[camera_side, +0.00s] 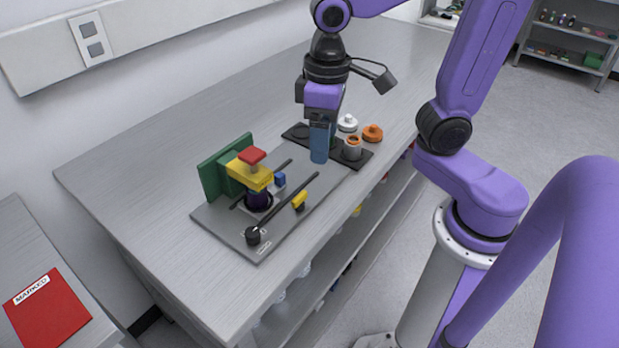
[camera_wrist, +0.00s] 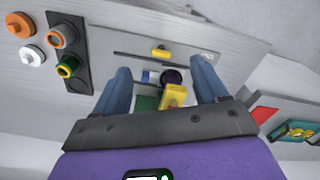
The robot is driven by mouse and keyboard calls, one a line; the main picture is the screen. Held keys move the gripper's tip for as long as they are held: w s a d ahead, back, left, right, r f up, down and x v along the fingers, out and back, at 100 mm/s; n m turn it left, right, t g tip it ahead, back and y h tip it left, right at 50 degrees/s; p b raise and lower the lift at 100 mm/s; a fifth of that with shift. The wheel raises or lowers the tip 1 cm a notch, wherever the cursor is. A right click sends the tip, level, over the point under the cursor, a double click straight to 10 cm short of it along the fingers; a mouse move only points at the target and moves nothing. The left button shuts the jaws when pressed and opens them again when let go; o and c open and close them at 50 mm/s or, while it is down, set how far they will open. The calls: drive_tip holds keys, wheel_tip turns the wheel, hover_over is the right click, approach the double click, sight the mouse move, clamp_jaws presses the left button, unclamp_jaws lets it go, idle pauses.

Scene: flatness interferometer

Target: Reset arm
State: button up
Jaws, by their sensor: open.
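My gripper (camera_side: 320,142) is open and empty, with blue fingers pointing down above the bench. In the wrist view its two fingers (camera_wrist: 160,95) stand wide apart with nothing between the tips. Beyond them is the interferometer on a grey base plate (camera_side: 225,222). It has a green upright panel (camera_side: 212,175), a yellow block (camera_side: 247,174) with a red top (camera_side: 252,156), and a dark round stage (camera_side: 258,200) beneath. A black lever (camera_side: 290,203) with a knob and a small yellow slider (camera_side: 300,201) are at the front. A small blue block (camera_side: 280,179) sits behind the lever.
A black tray (camera_side: 360,161) holds a cup with an orange rim (camera_side: 353,147) and a green-rimmed cup (camera_wrist: 68,67). A white lid (camera_side: 348,122) and an orange lid (camera_side: 372,132) lie beside it. A red area marked MARKED (camera_side: 50,312) is on another table. The rear bench is clear.

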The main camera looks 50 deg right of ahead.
drive_tip(key=s+d+f+n, duration=0.2)
drive_tip(key=s+n, duration=0.2)
drive_tip(key=s, duration=0.2)
drive_tip(key=s+d+f+n, duration=0.2)
drive_tip(key=s+n, duration=0.1)
drive_tip(key=s, duration=0.2)
drive_tip(key=shift+s+d+f+n, duration=0.15)
drive_tip(key=shift+s+f+n, duration=0.05)
drive_tip(key=shift+s+n, duration=0.2)
